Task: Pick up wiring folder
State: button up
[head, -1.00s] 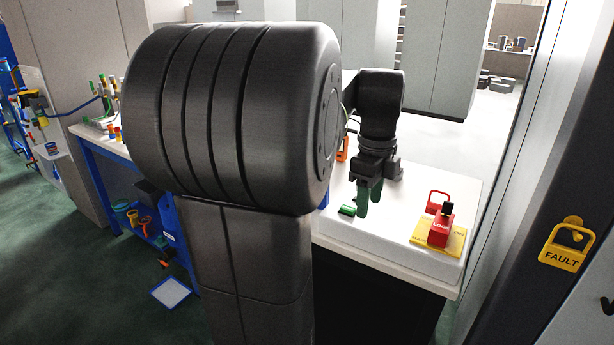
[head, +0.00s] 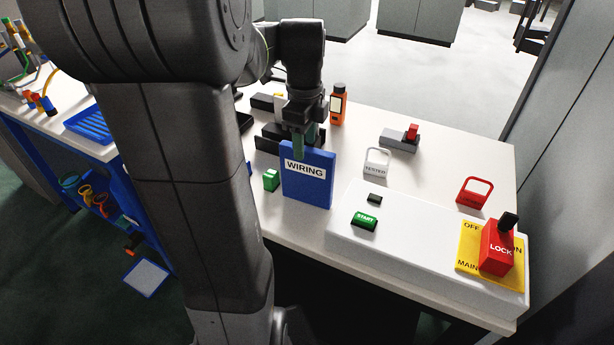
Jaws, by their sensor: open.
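The blue wiring folder (head: 307,190) stands upright on the white bench, its white "WIRING" label facing me, left of the white control panel. My gripper (head: 304,138) is right above and at the folder's top edge, pointing down. Its green fingers are partly hidden behind or over the top of the folder. The gripper is open; I cannot tell whether the fingers straddle the folder or touch it.
The white panel (head: 400,262) holds a green START button (head: 365,221) and a red lock switch (head: 497,247) on a yellow plate. A green block (head: 271,180) sits left of the folder. A tested tag (head: 377,162), red padlock (head: 474,192) and orange device (head: 338,104) stand nearby.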

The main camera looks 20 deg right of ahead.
aim_at(307, 177)
jog(key=f, duration=0.5)
jog(key=shift+d+f, duration=0.25)
jog(key=shift+f, duration=0.05)
jog(key=shift+c, duration=0.5)
grip_shut()
